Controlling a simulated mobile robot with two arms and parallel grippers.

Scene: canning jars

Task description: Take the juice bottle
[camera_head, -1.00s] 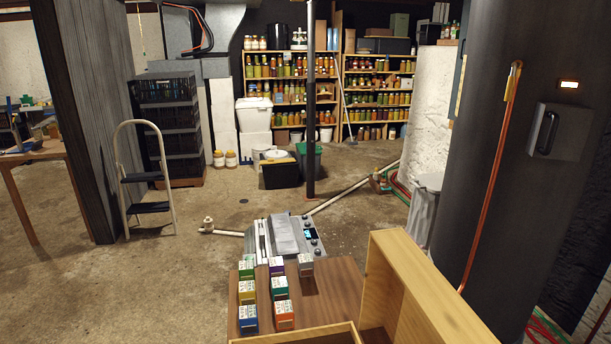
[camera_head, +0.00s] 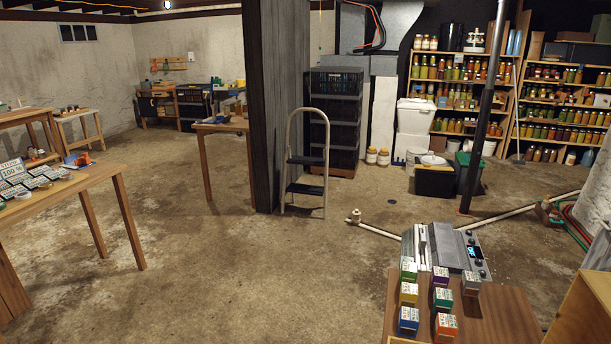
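I cannot pick out a juice bottle for certain in the head view. The shelves (camera_head: 467,84) at the back hold many jars and bottles in green, orange, yellow and red, too small to tell apart. Neither of my grippers is in view.
A table with small tins (camera_head: 30,183) stands at the left. A step stool (camera_head: 306,165) stands by a dark post (camera_head: 277,90). Several coloured boxes (camera_head: 409,294) and a grey device (camera_head: 440,247) are at the lower right. The concrete floor (camera_head: 240,265) between is open.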

